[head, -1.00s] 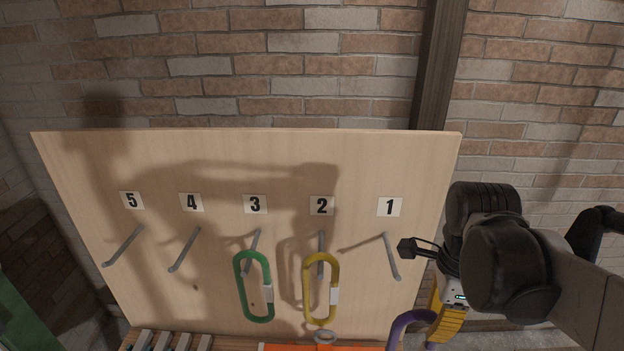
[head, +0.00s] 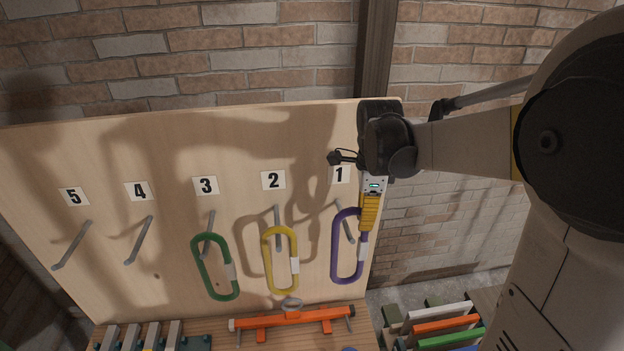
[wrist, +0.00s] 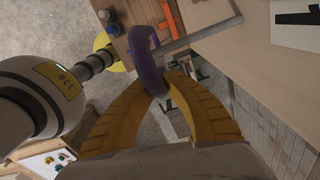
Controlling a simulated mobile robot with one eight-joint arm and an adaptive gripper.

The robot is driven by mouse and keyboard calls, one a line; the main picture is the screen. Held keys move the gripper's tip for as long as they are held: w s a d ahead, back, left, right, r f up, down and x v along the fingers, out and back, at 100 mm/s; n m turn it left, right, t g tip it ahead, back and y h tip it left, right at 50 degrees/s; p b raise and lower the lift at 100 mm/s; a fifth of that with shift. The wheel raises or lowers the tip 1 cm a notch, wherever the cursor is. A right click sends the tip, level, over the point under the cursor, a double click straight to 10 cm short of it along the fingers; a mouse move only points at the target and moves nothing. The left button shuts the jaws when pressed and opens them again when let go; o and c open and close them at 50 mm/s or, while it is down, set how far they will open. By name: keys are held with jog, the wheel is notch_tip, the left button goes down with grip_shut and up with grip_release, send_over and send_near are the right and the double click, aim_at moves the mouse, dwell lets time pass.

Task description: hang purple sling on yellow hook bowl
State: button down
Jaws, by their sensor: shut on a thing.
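My gripper (head: 368,226) is shut on the upper right part of the purple sling (head: 335,255), a long loop with a pale sleeve, hanging in front of the board by the label 1. The gripper also shows in the wrist view (wrist: 164,90), with the purple sling (wrist: 147,62) between its yellow fingers. The grey peg under label 1 (head: 346,224) appears inside the loop's outline. The same rod crosses by the sling in the wrist view (wrist: 195,38). I cannot tell whether it passes through. A yellow sling (head: 266,262) hangs on peg 2. I see no clear yellow bowl.
A green sling (head: 201,268) hangs on peg 3. Pegs 4 (head: 139,240) and 5 (head: 72,245) are bare. An orange bar (head: 295,319) lies on the wooden shelf below. Coloured slats (head: 445,325) stand at lower right. A yellow round thing (wrist: 103,44) shows in the wrist view.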

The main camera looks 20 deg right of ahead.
aim_at(362, 250)
jog(key=w+f+p, duration=0.1)
jog(key=w+f, duration=0.2)
jog(key=f, duration=0.3)
jog(key=shift+w+d+f+p, duration=0.2)
jog(key=shift+d+f+p, duration=0.1)
jog(key=shift+d, duration=0.05)
jog(key=shift+f, duration=0.2)
jog(key=c, duration=1.5)
grip_release()
jog(key=shift+r, duration=0.15)
